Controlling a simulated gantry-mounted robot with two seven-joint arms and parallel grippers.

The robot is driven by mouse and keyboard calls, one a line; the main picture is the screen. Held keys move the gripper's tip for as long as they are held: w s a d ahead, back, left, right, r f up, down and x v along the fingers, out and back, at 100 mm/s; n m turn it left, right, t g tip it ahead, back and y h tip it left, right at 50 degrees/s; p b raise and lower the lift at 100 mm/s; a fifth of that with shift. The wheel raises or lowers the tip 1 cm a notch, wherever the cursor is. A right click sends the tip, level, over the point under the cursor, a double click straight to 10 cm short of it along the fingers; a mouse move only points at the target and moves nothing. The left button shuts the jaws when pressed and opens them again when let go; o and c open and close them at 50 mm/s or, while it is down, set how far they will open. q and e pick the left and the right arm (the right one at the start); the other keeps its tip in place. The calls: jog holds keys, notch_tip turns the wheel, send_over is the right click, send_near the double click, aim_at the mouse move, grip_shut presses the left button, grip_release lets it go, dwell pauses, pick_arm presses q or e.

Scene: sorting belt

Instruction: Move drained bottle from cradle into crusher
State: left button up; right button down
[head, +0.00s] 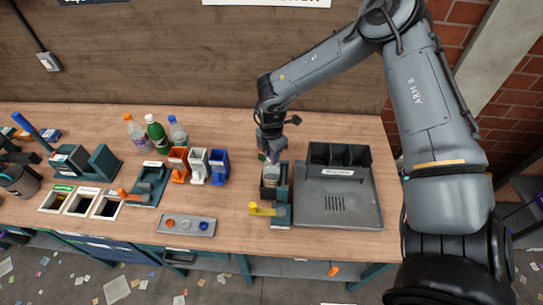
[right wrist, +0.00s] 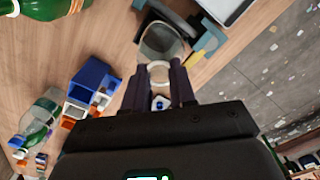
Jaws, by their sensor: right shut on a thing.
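My right gripper (head: 272,157) points down at the dark station with the yellow lever (head: 264,210). It is shut on a clear bottle (head: 270,172), whose pale round end (right wrist: 158,72) shows between the dark fingers in the right wrist view. The bottle's greyish body (right wrist: 161,42) lies beyond the fingers, at the station. Whether the bottle rests in the station or hangs just above it I cannot tell. I cannot tell from its look whether this station is the cradle or the crusher. I do not make out my left gripper.
Just right stands a grey tray (head: 362,212) with a dark divided rack (head: 339,158). Left are orange, white and blue bins (head: 218,166), a cap tray (head: 187,226) and an orange-handled station (head: 150,184). Several bottles (head: 157,135) stand behind. Bare wood lies between the bins and the yellow-lever station.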

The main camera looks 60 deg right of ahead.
jog(key=shift+r, duration=0.7)
jog(key=shift+r+p, duration=0.25)
jog(key=shift+p, duration=0.05)
jog(key=shift+r+p, duration=1.1)
jog(key=shift+r, duration=1.6)
